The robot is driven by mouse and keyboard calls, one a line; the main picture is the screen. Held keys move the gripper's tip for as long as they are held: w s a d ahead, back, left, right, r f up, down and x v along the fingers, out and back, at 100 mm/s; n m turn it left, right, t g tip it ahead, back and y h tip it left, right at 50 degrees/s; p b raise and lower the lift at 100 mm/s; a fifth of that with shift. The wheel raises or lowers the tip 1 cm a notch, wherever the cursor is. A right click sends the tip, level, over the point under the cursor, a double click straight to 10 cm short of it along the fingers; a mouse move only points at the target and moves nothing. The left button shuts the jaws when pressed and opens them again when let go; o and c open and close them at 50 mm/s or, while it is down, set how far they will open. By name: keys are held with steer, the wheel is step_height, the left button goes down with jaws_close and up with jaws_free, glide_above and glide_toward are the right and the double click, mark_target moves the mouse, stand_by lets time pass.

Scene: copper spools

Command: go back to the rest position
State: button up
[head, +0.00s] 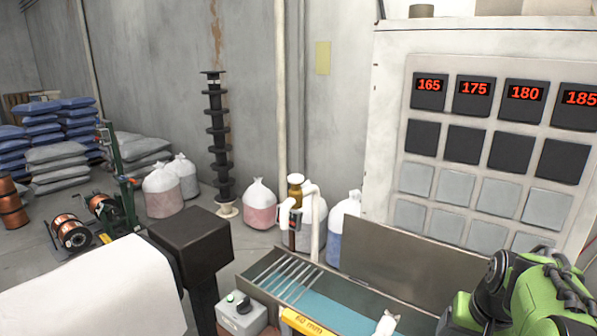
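A green and black arm link with dark cables, which looks like part of my arm, is at the lower right of the head view, in front of the grey control cabinet (390,150). Its end runs out of the picture at the bottom and right. I cannot make out my gripper or its fingers, so what it holds, if anything, is hidden. Copper spools (72,232) lie on the floor at the left, beside a green stand (122,190).
A metal trough (262,270) with bars and blue-green water lies below the cabinet, close to the arm. Tied bags (260,205) line the wall. Open floor shows at left.

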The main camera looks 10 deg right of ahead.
steer(key=s+a+r+n, duration=0.1)
steer(key=a+r+n, duration=0.25)
steer(key=a, duration=0.95)
steer(key=s+a+n+t+y, duration=0.1)
steer(key=s+a+n, duration=0.3)
steer(key=s+a, duration=0.6)
steer(key=shift+a+t, duration=0.65)
steer(key=shift+t, duration=0.05)
steer(key=shift+c, duration=0.4)
